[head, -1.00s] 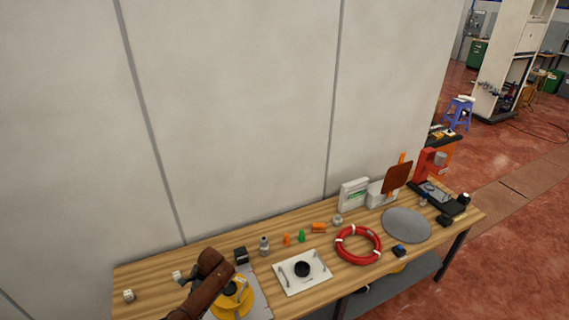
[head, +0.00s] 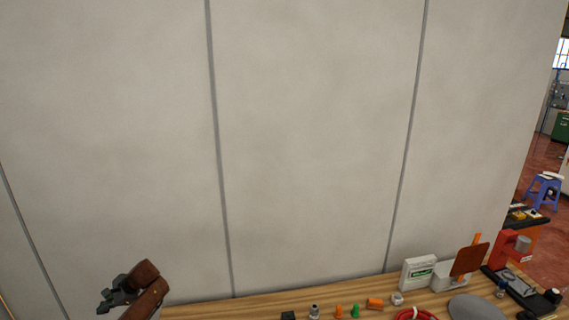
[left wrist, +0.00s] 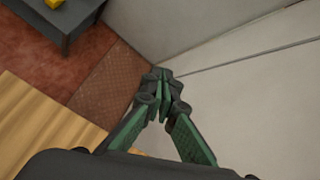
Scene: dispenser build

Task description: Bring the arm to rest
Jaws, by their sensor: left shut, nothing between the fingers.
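My left arm comes in at the bottom left of the head view, brown, with its dark gripper (head: 106,300) against the pale wall, left of the bench's visible end. The left wrist view shows the left gripper (left wrist: 162,76) with its green-sided fingers shut together and nothing between them. It is clear of the bench top and touches nothing that I can see. My right gripper is in neither view.
The wooden bench (head: 262,303) runs along the bottom of the head view, with several small parts, a red ring (head: 418,314) and a grey disc (head: 475,307) on it. The pale wall (head: 310,150) stands behind. The left wrist view shows a dark table (left wrist: 70,22) at top left.

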